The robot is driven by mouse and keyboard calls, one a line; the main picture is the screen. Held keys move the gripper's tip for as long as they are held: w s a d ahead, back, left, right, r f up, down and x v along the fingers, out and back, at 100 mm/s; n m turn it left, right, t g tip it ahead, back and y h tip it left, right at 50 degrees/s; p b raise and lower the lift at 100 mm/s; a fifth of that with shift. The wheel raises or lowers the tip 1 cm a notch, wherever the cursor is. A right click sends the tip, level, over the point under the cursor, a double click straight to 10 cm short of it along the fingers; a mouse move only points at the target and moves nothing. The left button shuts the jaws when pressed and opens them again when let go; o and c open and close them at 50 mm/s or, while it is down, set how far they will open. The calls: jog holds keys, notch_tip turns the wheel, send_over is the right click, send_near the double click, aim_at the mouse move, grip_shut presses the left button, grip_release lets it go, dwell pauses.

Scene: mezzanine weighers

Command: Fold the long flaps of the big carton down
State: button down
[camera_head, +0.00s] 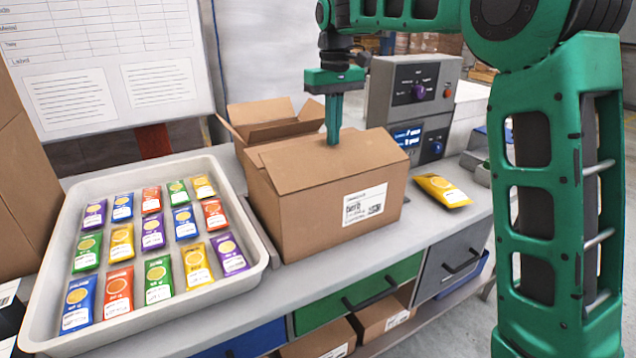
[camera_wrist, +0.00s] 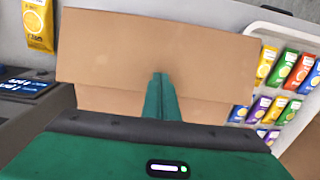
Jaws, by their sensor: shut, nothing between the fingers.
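The big carton (camera_head: 315,225) stands on the bench with its white label facing the front. Its near long flap (camera_head: 310,168) lies over the top, roughly level; in the wrist view this flap (camera_wrist: 110,50) fills the middle. My gripper (camera_head: 333,140) is shut and empty, pointing down at the near flap's inner edge. It also shows over the carton in the wrist view (camera_wrist: 159,77). Whether the tips touch the flap is unclear. The carton's inside is hidden.
A pale tray (camera_head: 262,262) of several coloured pouches stands left of the carton. A yellow pouch (camera_head: 442,189) lies to the right. A grey weigher (camera_head: 378,92) with knobs and a display stands behind right. Bench space in front of the carton is narrow.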

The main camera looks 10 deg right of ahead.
jog(key=shift+w+a+f, duration=0.1)
jog(key=shift+w+f, duration=0.25)
jog(key=shift+f, duration=0.35)
jog(key=shift+w+a+f, duration=0.1)
jog(key=shift+w+f, duration=0.2)
jog(key=shift+f, duration=0.9)
jog(key=shift+r, duration=0.1)
notch_tip(320, 180, up, 9)
